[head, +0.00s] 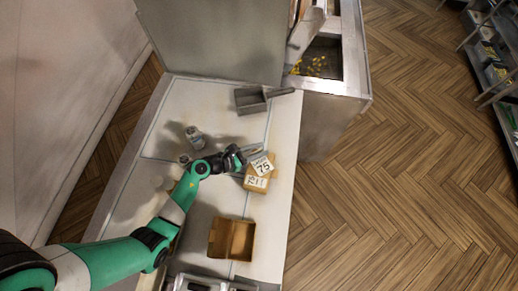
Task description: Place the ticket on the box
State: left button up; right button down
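A white ticket marked 75 (263,166) shows on top of a brown cardboard box (270,182) near the right edge of the counter. A second white label, with a number that looks like 121 (255,182), shows on the same box, just below the first. My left gripper (239,158) is right beside the ticket, on its left. Its fingers are small and dark, so I cannot tell whether they hold the ticket or are apart from it. My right gripper is not in view.
An open brown box (231,238) stands on the near counter. A grey metal scoop (252,100) lies farther back, and a small shaker (194,137) stands left of my gripper. A fryer bin (320,60) with yellow pieces is beyond.

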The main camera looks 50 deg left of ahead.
pick_arm(q)
jog(key=shift+r, duration=0.2)
jog(key=shift+s+a+r, duration=0.1)
jog(key=shift+s, duration=0.25)
jog(key=p+v, duration=0.1)
jog(key=v, duration=1)
jog(key=shift+s+p, duration=0.2)
jog(key=shift+p, duration=0.1)
